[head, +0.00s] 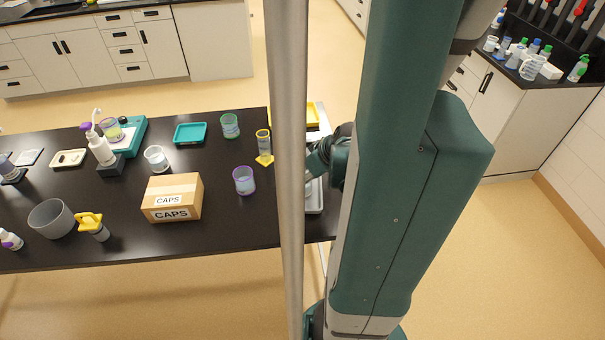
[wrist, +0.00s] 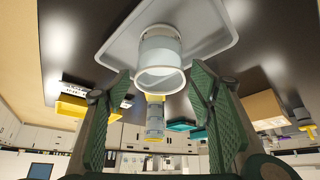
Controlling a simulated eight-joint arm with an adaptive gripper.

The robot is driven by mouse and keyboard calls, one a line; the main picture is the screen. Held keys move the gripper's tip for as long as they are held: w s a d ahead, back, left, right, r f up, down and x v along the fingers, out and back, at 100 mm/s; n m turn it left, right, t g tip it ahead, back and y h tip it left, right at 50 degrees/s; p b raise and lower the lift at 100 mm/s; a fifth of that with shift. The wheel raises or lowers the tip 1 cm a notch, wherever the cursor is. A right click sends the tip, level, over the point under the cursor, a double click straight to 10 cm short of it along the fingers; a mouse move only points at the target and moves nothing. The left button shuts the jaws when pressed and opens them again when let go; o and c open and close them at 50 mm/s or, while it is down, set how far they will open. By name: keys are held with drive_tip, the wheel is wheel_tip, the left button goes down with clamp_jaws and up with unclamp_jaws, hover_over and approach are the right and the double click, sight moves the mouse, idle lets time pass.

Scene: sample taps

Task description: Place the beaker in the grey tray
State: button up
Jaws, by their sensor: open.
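A clear beaker with a pale rim (wrist: 161,62) stands in the grey tray (wrist: 207,28) in the wrist view, which shows the scene upside down. Its open mouth faces away from the tray floor and it looks upright. My gripper (wrist: 160,84) is open, with one finger on each side of the view and visible gaps between the fingers and the beaker. The beaker lies in line with the space between the fingertips. In the head view the grey tray (head: 315,200) shows only partly at the table's right end. My arm and a pole hide the beaker and most of the gripper there.
A yellow-rimmed cylinder (head: 263,143) and a yellow tray (head: 308,116) are near the grey tray. A purple-rimmed beaker (head: 244,181), a green-rimmed beaker (head: 230,126), a teal tray (head: 190,133) and a CAPS box (head: 173,198) stand further left.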

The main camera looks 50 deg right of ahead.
drive_tip(key=d+p+v, duration=0.1)
drive_tip(key=p+v, duration=0.6)
drive_tip(key=v, duration=0.4)
drive_tip(key=shift+a, duration=0.45)
